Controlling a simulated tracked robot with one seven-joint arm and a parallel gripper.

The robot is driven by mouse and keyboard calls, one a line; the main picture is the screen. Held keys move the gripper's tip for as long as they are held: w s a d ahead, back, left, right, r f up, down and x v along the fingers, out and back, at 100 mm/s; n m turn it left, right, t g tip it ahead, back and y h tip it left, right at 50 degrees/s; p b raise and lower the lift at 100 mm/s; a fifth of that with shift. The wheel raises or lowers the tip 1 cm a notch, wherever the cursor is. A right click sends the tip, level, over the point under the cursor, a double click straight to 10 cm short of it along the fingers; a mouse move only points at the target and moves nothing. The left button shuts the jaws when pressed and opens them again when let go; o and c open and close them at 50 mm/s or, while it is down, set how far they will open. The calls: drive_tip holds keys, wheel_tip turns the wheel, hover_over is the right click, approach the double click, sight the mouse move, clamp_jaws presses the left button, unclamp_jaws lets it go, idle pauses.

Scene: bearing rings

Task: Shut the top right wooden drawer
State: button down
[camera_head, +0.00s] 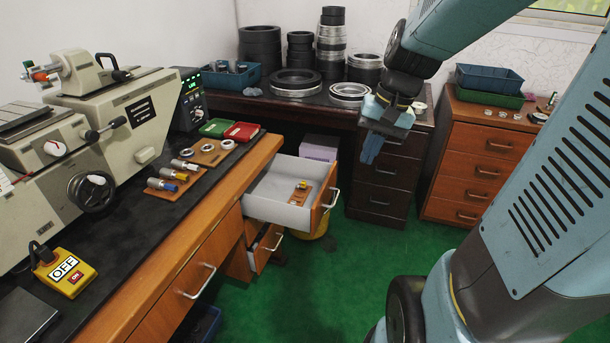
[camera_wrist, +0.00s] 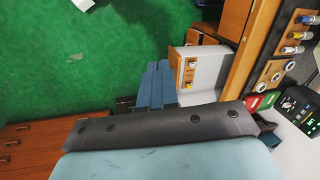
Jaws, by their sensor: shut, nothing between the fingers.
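The top right wooden drawer (camera_head: 264,208) of the left workbench is pulled well out, its pale tray showing. Its orange-brown front has a metal handle (camera_head: 333,198) facing right. A small wooden board with a brass-coloured piece (camera_head: 303,187) lies inside. The drawer also shows in the wrist view (camera_wrist: 210,72), right of my fingers. My gripper (camera_head: 371,158) has its blue fingers together, empty, pointing down. In the head view it appears above and right of the drawer front, apart from it. The fingers show in the wrist view too (camera_wrist: 158,68).
A lower drawer (camera_head: 267,248) under it is slightly open. The workbench (camera_head: 236,165) holds a machine, an OFF switch box (camera_head: 65,272) and gauge pieces. A dark cabinet (camera_head: 382,185) stands behind my gripper. Green floor (camera_head: 300,290) is clear right of the drawer.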

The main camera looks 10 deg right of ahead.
drive_tip(key=w+d+f+m+g+y, duration=0.2)
drive_tip(key=w+f+m+y, duration=0.3)
drive_tip(key=f, duration=0.4)
drive_tip(key=m+t+y, duration=0.8)
drive_tip(key=m+t, duration=0.2)
drive_tip(key=m, duration=0.5)
approach(320, 212)
drive_tip(key=x, duration=0.6)
drive_tip(key=shift+a, duration=0.3)
drive_tip(key=shift+w+a, duration=0.1)
drive_tip(key=shift+w, duration=0.05)
